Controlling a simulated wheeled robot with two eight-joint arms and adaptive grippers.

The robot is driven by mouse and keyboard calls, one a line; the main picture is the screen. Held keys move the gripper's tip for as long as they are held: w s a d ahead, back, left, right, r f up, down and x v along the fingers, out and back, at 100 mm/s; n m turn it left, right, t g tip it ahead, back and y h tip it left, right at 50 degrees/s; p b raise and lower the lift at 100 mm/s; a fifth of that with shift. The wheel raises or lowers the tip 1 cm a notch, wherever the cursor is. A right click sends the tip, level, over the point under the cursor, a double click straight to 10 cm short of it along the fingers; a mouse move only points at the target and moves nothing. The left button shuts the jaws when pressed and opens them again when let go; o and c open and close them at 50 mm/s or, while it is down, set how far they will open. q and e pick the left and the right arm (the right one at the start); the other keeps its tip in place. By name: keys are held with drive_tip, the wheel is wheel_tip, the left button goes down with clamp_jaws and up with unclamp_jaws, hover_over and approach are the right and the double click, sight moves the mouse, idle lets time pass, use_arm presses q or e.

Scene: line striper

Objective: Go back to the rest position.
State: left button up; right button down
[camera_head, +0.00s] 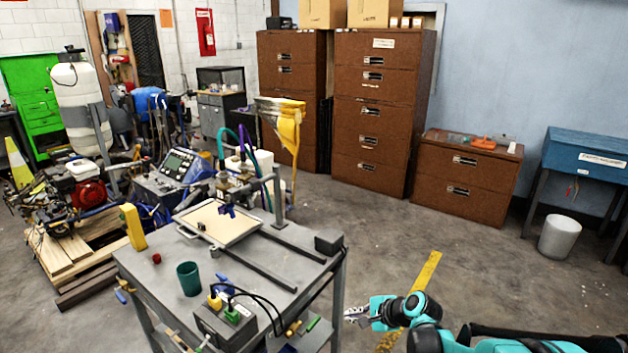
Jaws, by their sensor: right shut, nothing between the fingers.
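My right gripper (357,315) is low at the bottom of the head view, just right of the grey metal cart (262,262). Its arm comes in from the bottom right corner. The gripper is shut with nothing between its fingers. It looks close to the cart's right side, but I cannot tell the exact gap. My left gripper is out of view.
The cart carries a green cup (189,279), a tray (217,222), a yellow device (132,227) and a cabled grey box (226,322). Brown cabinets (381,95), a blue table (587,151) and a waste bin (560,237) stand behind. The floor (478,265) at right is clear.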

drive_tip(key=s+d+r+n+h, duration=0.15)
drive_tip(key=s+r+n, duration=0.25)
drive_tip(key=s, duration=0.4)
drive_tip(key=s+d+r+n+h, duration=0.1)
drive_tip(key=s+r+n+h, duration=0.1)
drive_tip(key=s+r+n, duration=0.35)
drive_tip(key=s+d+f+n+h, duration=0.1)
drive_tip(key=s+d+n, duration=0.1)
drive_tip(key=s, duration=0.5)
drive_tip(key=s+d+f+n+h, duration=0.1)
drive_tip(key=s+d+n+h, duration=0.1)
drive_tip(key=s+n, duration=0.2)
drive_tip(key=s, duration=0.3)
drive_tip(key=shift+s+d+t, duration=0.15)
drive_tip(key=shift+s+t, duration=0.15)
